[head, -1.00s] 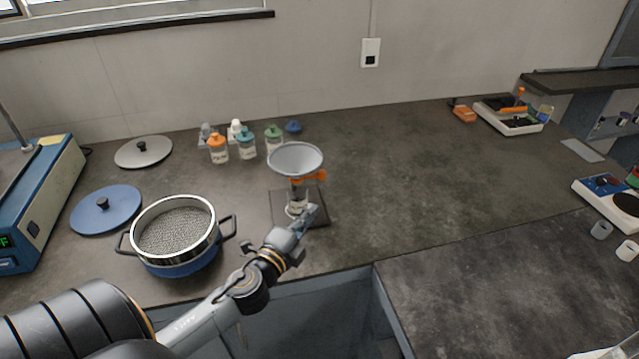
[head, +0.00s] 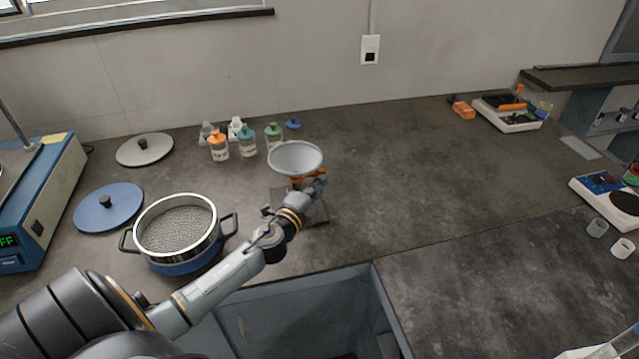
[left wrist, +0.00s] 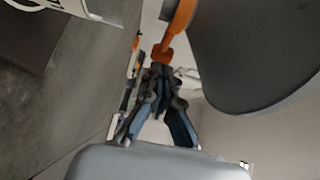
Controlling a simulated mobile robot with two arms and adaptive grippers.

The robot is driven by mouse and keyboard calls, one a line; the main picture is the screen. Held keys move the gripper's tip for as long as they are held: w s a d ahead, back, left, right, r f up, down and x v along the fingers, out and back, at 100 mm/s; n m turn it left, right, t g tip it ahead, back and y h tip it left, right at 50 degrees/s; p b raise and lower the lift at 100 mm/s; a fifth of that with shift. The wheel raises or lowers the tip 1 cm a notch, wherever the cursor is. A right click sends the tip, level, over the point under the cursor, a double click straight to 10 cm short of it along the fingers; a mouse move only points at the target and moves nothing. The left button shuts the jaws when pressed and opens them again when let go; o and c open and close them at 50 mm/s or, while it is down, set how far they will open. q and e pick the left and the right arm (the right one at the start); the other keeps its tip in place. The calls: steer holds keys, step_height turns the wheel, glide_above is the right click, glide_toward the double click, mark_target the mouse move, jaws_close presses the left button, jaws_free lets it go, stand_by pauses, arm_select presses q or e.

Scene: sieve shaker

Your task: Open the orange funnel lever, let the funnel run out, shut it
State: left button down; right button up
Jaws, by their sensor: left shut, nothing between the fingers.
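The grey funnel (head: 295,158) stands over a dark stand plate (head: 318,215) on the bench. Its orange lever sits below the cone, partly hidden by my left arm in the head view; it shows in the left wrist view (left wrist: 163,50). My left gripper (head: 318,184) is just under the funnel's right side. In the left wrist view its fingers (left wrist: 159,78) are closed and empty, with the tips close below the lever's end; contact cannot be told. A white vessel (left wrist: 35,10) shows at the wrist view's top left. My right gripper is not in view.
A sieve pan (head: 178,238) stands left of my arm, with a blue lid (head: 108,208) and a grey lid (head: 145,150) behind. Several capped bottles (head: 246,140) stand behind the funnel. The bench right of the funnel (head: 420,170) is clear.

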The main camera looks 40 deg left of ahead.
arm_select(q)
steer(key=w+n+y, duration=0.1)
steer(key=y, duration=0.1)
steer(key=w+n+g+y+b, duration=0.1)
steer(key=y, duration=0.1)
steer(key=w+a+n+y+b, duration=0.1)
steer(key=n, duration=0.1)
steer(key=shift+g+y, duration=0.4)
